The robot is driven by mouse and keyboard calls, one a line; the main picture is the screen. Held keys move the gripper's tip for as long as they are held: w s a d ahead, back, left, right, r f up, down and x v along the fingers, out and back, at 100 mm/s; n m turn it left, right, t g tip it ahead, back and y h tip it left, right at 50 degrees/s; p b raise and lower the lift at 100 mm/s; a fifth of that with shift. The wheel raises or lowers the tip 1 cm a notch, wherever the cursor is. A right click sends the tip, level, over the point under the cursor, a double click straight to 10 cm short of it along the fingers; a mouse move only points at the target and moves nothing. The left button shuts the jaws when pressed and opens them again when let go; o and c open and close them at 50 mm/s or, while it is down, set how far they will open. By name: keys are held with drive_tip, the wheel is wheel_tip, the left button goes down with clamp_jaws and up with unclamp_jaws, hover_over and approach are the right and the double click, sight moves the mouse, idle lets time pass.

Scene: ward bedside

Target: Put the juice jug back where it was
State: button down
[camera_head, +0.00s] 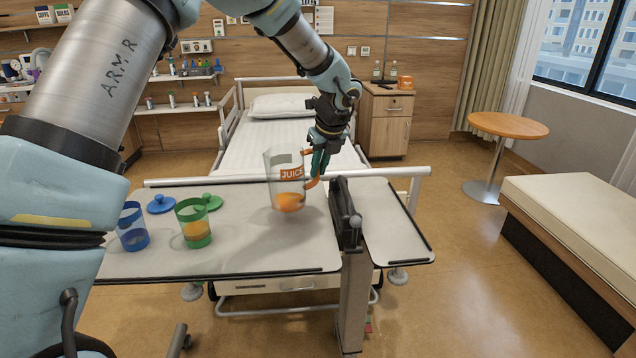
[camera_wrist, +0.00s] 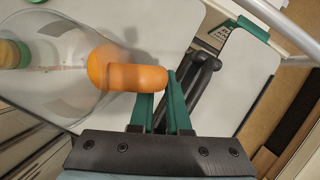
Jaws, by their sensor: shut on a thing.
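The clear juice jug (camera_head: 271,170) has an orange label reading JUICE, an orange handle and some orange juice at the bottom. It is a little tilted and seems to be just above the overbed table (camera_head: 250,255), though a small gap is hard to tell. My gripper (camera_head: 318,165) is shut on the jug's handle, on its right side. In the wrist view the green fingers (camera_wrist: 172,90) meet the orange handle (camera_wrist: 135,77), and the clear jug wall (camera_wrist: 60,85) fills the left.
A green cup (camera_head: 194,221) with orange juice and a blue cup (camera_head: 133,228) stand left on the table. A blue lid (camera_head: 161,204) and a green lid (camera_head: 209,201) lie behind them. A dark bracket (camera_head: 345,208) rises right of the jug. The table's front middle is clear.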

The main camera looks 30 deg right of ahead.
sight(319, 179)
drive_tip(key=shift+f, duration=1.95)
drive_tip(key=c, duration=0.9)
unclamp_jaws()
drive_tip(key=v, duration=1.2)
drive_tip(key=shift+b, duration=0.4)
drive_tip(key=shift+w, duration=0.1)
